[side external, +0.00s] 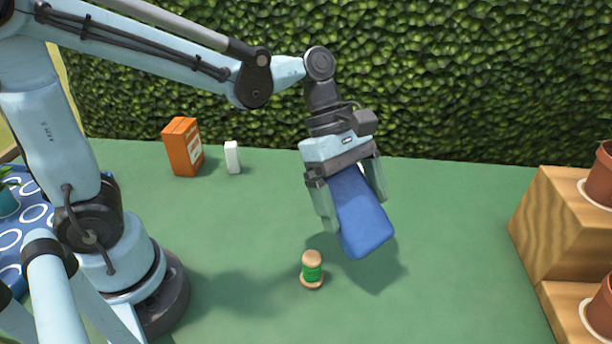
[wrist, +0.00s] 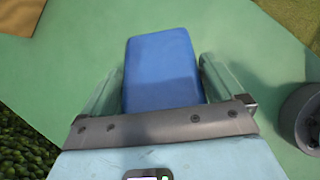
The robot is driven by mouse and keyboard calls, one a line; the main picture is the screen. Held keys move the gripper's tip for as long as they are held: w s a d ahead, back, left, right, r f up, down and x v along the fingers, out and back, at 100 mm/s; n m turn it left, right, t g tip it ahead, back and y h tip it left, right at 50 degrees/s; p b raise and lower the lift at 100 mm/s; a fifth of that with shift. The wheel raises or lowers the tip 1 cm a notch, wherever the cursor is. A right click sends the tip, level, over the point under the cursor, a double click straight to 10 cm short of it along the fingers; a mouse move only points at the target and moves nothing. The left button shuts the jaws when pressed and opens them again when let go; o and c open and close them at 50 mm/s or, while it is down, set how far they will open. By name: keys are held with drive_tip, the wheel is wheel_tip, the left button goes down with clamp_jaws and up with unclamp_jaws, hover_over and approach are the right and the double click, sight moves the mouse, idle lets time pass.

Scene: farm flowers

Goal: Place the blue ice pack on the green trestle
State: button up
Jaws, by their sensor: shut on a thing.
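The blue ice pack (side external: 363,225) is a flat, rounded blue block, tilted with its lower end hanging down past my fingertips. My gripper (side external: 354,207) is shut on it, one pale green finger on either side. In the wrist view the ice pack (wrist: 162,75) sits between both fingers, its near end hidden by the gripper body. The green trestle (side external: 440,240) appears to be the wide green tabletop under the arm. The pack is held above it, with a shadow on the green surface below.
A spool with green thread (side external: 312,270) stands left of the pack. An orange box (side external: 183,147) and a small white block (side external: 232,157) stand at the back left. A wooden step stand (side external: 555,225) with terracotta pots is at the right. Green surface between is clear.

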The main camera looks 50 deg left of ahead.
drive_tip(key=s+a+r+n+g+y, duration=0.25)
drive_tip(key=s+a+n+y, duration=0.25)
drive_tip(key=s+a+y, duration=0.8)
drive_tip(key=shift+s+a+f+t+h, duration=0.2)
drive_tip(key=shift+s+a+f+h, duration=0.3)
drive_tip(key=shift+a+f, duration=1.75)
drive_tip(key=shift+s+a+f+t+h, duration=0.15)
drive_tip(key=shift+s+a+f+h, duration=0.65)
drive_tip(key=shift+a, duration=2.5)
drive_tip(key=shift+s+a+f+t+h, duration=0.1)
drive_tip(key=shift+s+a+f+t, duration=0.1)
drive_tip(key=shift+a+f, duration=2.2)
drive_tip(key=shift+a+r, duration=0.3)
drive_tip(key=shift+a, duration=0.05)
drive_tip(key=o, duration=1)
drive_tip(key=shift+r, duration=0.1)
